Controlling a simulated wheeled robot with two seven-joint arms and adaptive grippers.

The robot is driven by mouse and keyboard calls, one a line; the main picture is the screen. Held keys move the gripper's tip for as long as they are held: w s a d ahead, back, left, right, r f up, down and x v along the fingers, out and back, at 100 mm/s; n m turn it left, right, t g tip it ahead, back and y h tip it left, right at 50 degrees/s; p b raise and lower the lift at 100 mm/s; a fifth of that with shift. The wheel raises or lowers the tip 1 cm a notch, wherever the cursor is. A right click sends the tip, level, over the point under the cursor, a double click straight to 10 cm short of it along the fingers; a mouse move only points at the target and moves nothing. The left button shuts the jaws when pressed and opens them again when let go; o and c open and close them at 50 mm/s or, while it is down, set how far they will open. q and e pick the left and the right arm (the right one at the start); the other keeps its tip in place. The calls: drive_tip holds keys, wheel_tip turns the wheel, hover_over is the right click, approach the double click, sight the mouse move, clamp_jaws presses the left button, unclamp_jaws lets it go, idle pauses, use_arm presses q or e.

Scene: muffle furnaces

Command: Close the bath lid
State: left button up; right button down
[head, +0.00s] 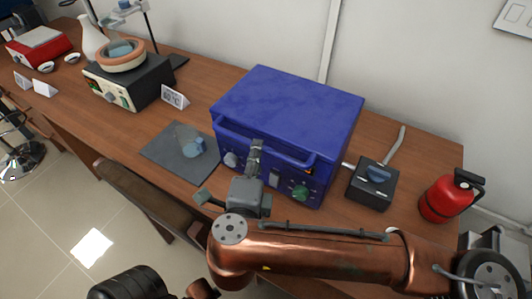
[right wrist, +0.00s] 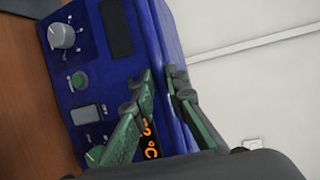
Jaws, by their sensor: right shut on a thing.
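The bath is a dark blue box (head: 229,146) on the wooden bench, with knobs on its front. Its blue lid (head: 290,100) lies flat over the top, and I see no gap in the head view. A blue bar handle (head: 285,153) runs along the front. My right gripper (head: 257,146) is at the middle of this handle, shut on it, and hides part of it. In the right wrist view, the fingers (right wrist: 162,88) straddle a blue edge beside the control panel (right wrist: 82,60) and partly cover the orange display.
A black switch box (head: 374,185) and a red extinguisher (head: 450,195) stand right of the bath. A flask (head: 188,140) lies on a dark mat (head: 160,152) to the left. A hotplate (head: 128,84) stands farther left. The wall is close behind.

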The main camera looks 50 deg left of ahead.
drive_tip(key=shift+s+d+f, duration=0.1)
drive_tip(key=shift+s+f, duration=0.1)
drive_tip(key=shift+f, duration=0.55)
drive_tip(key=shift+s+f, duration=0.2)
drive_tip(key=shift+f, duration=0.55)
drive_tip(key=c, duration=1.9)
unclamp_jaws()
drive_tip(key=shift+w, duration=0.1)
drive_tip(key=shift+c, duration=0.2)
drive_tip(key=shift+w+r, duration=0.1)
drive_tip(key=r+v, duration=0.1)
drive_tip(key=v, duration=0.6)
